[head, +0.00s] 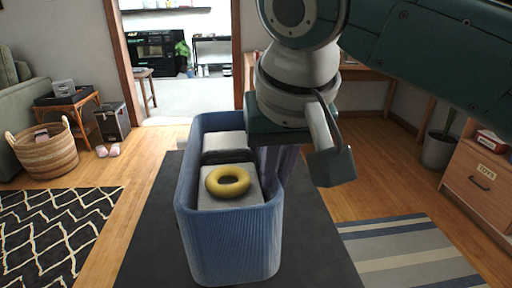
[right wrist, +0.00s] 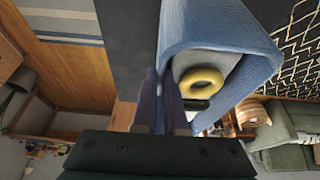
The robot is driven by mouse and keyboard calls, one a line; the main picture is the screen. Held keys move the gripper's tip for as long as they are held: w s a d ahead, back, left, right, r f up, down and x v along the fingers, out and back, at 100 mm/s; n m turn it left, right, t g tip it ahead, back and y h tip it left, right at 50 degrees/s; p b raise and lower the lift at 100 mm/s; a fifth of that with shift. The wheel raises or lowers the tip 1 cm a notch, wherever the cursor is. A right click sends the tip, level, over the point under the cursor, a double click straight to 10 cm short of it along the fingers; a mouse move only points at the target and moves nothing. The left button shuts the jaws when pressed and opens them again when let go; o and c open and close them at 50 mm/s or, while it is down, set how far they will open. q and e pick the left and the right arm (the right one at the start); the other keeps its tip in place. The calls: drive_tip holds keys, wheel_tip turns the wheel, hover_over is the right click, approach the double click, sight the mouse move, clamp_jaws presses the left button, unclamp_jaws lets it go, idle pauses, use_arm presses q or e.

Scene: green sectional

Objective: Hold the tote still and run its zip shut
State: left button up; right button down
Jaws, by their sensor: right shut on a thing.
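The tote (head: 230,245) is a tall blue ribbed container, open at the top, on a dark surface. Inside it are pale grey box-like things (head: 222,143) and a yellow ring (head: 228,181) lying on the nearer one. My right gripper (head: 278,178) points down at the tote's right rim, its purplish fingers partly hidden by the wrist. In the right wrist view the fingers (right wrist: 163,80) are close together at the edge of the tote (right wrist: 205,28), shut on its side wall. I cannot make out a zip or its pull. My left gripper is not in view.
The dark surface (head: 140,245) has bare room left of the tote. A striped rug (head: 410,255) and wooden drawer unit (head: 478,185) are to the right. A wicker basket (head: 45,155) and patterned rug (head: 50,235) are to the left. My right arm covers the upper right.

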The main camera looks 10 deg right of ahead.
drive_tip(key=shift+w+f, duration=0.1)
drive_tip(key=shift+f, duration=0.45)
drive_tip(key=shift+f+b, duration=0.55)
drive_tip(key=shift+f, duration=0.5)
idle(0.7)
drive_tip(key=c, duration=0.9)
unclamp_jaws()
drive_tip(key=v, duration=1.2)
